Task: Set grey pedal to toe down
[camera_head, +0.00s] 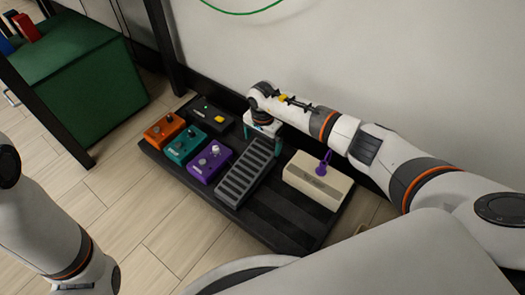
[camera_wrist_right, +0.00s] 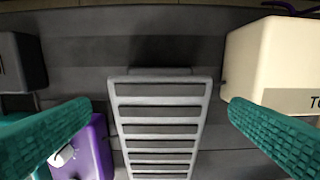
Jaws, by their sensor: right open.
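The grey pedal (camera_head: 246,172) is a long ribbed treadle on the dark pedalboard (camera_head: 285,222). It also shows in the right wrist view (camera_wrist_right: 166,128), its ribs running crosswise. My right gripper (camera_head: 262,140) is over the pedal's far end, fingers pointing down. In the right wrist view its two teal fingers (camera_wrist_right: 158,112) are wide apart, one on each side of the pedal, with gaps between. It holds nothing. I cannot tell the pedal's exact tilt. My left arm enters at the left; its gripper is out of the picture.
Orange (camera_head: 166,129), teal (camera_head: 186,144) and purple (camera_head: 209,161) pedals stand left of the grey one, with a black box (camera_head: 208,114) behind. A cream box (camera_head: 318,180) with a purple plug stands to the right. The wall is close behind. A green cabinet (camera_head: 85,75) stands at left.

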